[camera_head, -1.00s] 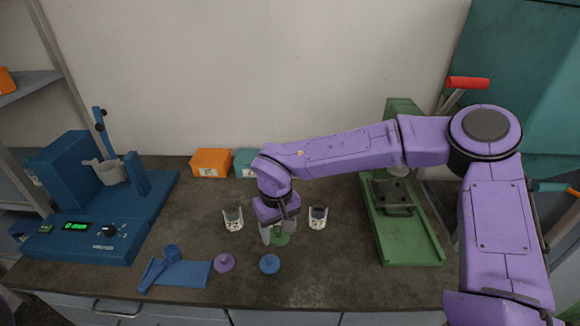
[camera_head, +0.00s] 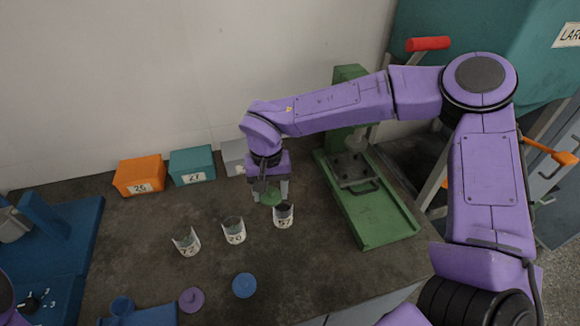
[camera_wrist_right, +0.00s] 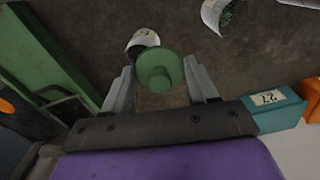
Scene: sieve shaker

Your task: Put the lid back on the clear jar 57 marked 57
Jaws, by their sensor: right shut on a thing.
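The clear jar 57 (camera_head: 283,216) stands upright on the dark worktop, with dark contents and a white label. My right gripper (camera_head: 270,192) is shut on a round green lid (camera_head: 269,198) with a knob, just left of and behind the jar's mouth in the head view. In the right wrist view the green lid (camera_wrist_right: 160,71) sits between the fingertips and partly covers a jar (camera_wrist_right: 143,40) behind it. The lid appears held apart from the jar; its exact height cannot be told. My left gripper is not in view.
Jar 20 (camera_head: 233,230) and another open jar (camera_head: 187,242) stand to the left. A purple lid (camera_head: 191,300) and a blue lid (camera_head: 245,286) lie in front. Orange (camera_head: 140,175) and teal (camera_head: 192,165) boxes stand behind. A green device (camera_head: 370,205) stands right; a blue machine (camera_head: 60,245) left.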

